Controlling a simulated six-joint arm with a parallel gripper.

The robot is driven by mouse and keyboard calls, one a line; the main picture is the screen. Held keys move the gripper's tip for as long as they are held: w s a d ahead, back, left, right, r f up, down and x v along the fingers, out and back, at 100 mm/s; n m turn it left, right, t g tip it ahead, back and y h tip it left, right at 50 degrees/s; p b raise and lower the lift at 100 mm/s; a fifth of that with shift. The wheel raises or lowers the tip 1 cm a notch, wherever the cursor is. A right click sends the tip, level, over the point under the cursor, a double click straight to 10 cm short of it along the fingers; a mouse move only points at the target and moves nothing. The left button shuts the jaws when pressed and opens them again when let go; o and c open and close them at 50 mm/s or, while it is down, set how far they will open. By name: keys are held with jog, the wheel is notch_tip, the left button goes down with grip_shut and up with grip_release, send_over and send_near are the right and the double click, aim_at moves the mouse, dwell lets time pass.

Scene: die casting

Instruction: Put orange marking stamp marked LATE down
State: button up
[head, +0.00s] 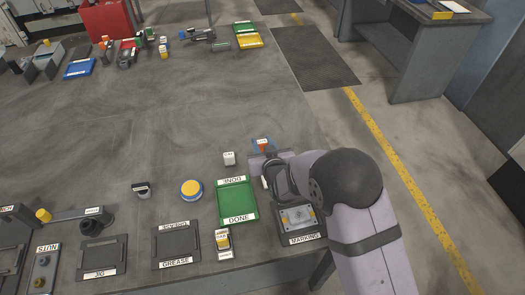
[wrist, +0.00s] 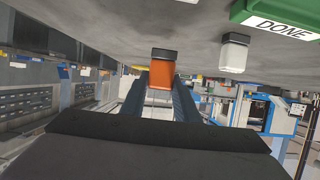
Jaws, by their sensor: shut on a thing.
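The orange marking stamp (wrist: 161,73) is between the two fingers of my gripper (wrist: 161,88) in the wrist view, its dark end toward the grey tabletop. Whether that end touches the tabletop, I cannot tell. In the head view a small bit of the orange stamp (head: 263,149) with a white label on top shows at the tip of my gripper (head: 265,158), near the table's right edge. The label is too small to read surely. My gripper is shut on the stamp, and my arm hides part of the table there.
A white stamp-like block (head: 229,158) stands just left of my gripper. The green DONE tray (head: 237,213) and the MARKING station (head: 302,238) lie nearer the camera. A yellow-topped blue button (head: 191,190) is further left. The tabletop beyond my gripper is largely clear.

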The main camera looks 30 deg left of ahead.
aim_at(262, 151)
jog(key=shift+f+p, duration=0.45)
jog(key=shift+f, duration=1.5)
jog(key=shift+f, duration=0.1)
jog(key=shift+f, duration=0.1)
jog(key=o, duration=0.8)
jog(key=shift+o, duration=0.2)
jog(key=shift+r, duration=0.2)
jog(key=b+v, duration=0.2)
jog(key=v, duration=1)
